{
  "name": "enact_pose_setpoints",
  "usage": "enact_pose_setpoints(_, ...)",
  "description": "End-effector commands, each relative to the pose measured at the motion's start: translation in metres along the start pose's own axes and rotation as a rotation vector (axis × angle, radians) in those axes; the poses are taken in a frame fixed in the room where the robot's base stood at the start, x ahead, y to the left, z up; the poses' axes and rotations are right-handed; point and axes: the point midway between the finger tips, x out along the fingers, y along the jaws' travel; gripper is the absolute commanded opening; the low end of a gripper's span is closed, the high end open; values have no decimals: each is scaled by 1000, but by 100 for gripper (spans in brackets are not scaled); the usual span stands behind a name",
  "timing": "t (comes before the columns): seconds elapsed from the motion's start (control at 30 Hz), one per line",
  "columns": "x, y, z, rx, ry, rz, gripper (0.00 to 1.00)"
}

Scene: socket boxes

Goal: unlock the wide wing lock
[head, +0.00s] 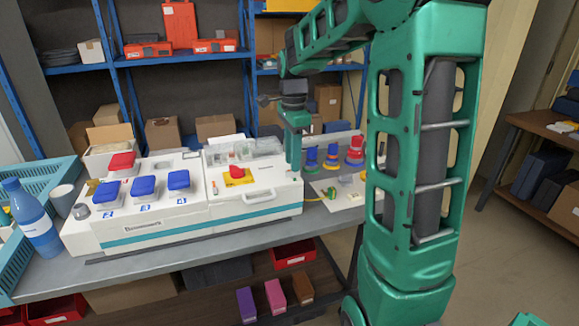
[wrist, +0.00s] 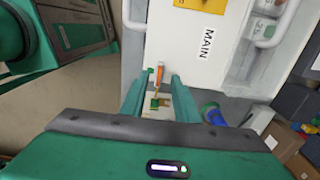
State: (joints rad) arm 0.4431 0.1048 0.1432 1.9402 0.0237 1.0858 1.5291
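My gripper (head: 294,168) points down at the right end of the white machine (head: 150,228) in the head view. In the wrist view my gripper (wrist: 162,76) has its two green fingers apart. A small orange and white piece (wrist: 158,76) shows between the fingertips, by the edge of the white housing; I cannot tell whether a finger touches it. A small green and yellow item (wrist: 155,103) shows lower between the fingers. I cannot clearly make out the wide wing lock in either view.
A red switch on a yellow plate (head: 238,181) is on the machine top, left of my gripper. Blue and red plugs (head: 355,152) stand on a pale board to the right. Blue-lidded sockets (head: 143,186) and a blue bottle (head: 33,220) are at the left.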

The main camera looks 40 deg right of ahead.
Motion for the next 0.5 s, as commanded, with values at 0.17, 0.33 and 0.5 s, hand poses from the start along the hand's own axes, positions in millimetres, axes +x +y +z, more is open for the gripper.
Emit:
enact_pose_setpoints(0.17,20,0,0,0,0,2,28)
enact_pose_setpoints(0.33,26,0,0,0,0,0,28)
enact_pose_setpoints(0.5,26,0,0,0,0,0,28)
